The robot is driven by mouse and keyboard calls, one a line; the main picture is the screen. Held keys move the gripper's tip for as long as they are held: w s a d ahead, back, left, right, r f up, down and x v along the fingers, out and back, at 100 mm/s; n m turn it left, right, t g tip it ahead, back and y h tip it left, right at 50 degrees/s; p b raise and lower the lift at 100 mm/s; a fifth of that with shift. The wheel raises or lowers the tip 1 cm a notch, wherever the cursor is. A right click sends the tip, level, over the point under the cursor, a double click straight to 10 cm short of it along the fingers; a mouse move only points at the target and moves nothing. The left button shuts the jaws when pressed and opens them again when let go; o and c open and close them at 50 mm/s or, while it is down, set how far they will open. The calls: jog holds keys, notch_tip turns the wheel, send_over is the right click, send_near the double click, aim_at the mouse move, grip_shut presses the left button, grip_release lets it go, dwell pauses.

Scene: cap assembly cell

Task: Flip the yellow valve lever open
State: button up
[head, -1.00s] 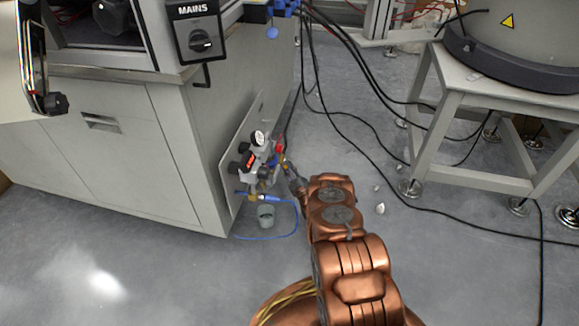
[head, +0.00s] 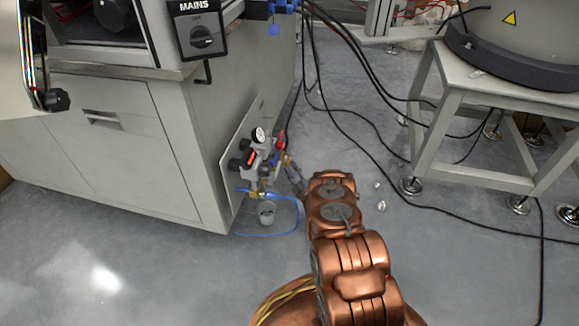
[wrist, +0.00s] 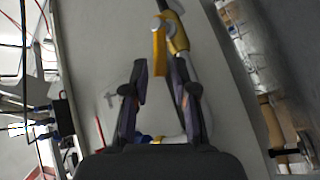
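The yellow valve lever (wrist: 159,45) shows at the top middle of the wrist view, beside more yellow fitting and a grey pipe. Its lower end lies between the tips of my gripper (wrist: 160,66), with a gap to each finger. My gripper is open. In the head view my gripper (head: 288,166) is small, at the right side of the valve and regulator assembly (head: 254,160) on the cabinet's side panel. I cannot clearly make out the lever there.
A red handle (head: 282,140) sits close above my gripper. A small grey cup (head: 266,213) and a blue hose (head: 298,222) are below the assembly. Black cables (head: 352,112) cross the floor to the right, near a white stand (head: 450,105). The front floor is clear.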

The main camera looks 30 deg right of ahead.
jog(key=s+f, duration=0.1)
jog(key=s, duration=0.8)
jog(key=shift+s+f, duration=0.15)
jog(key=shift+f, duration=0.25)
